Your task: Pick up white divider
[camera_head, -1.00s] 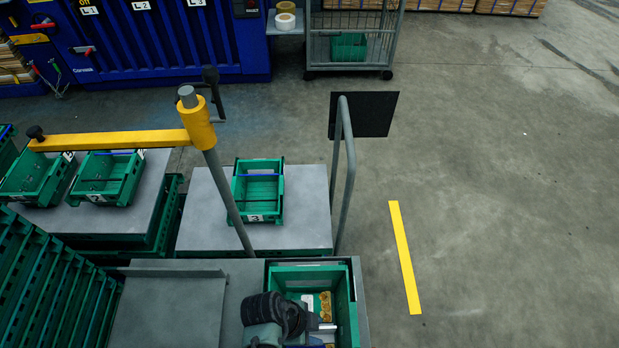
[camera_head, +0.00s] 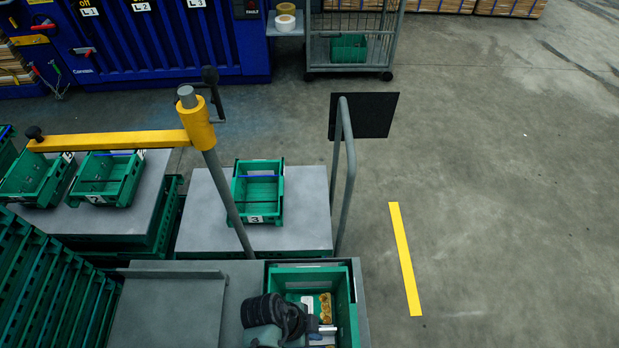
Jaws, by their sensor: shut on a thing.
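The near green crate (camera_head: 353,300) stands at the bottom of the view. My dark arm reaches into it from the left. My gripper (camera_head: 327,329) is low inside the crate, small and partly cut off from clear sight by the arm. It is shut on the white divider (camera_head: 329,341), of which only a thin pale strip shows near the fingers. Golden-brown packed food (camera_head: 325,304) lies in the crate just beyond the gripper, with a small whitish patch beside it. The rest of the divider is hidden.
A grey table (camera_head: 170,310) extends left of the crate. Green crate 3 (camera_head: 257,219) stands on a platform behind, with crate 2 (camera_head: 97,199) further left. A grey post (camera_head: 225,190) with a yellow arm rises between. Open floor lies to the right.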

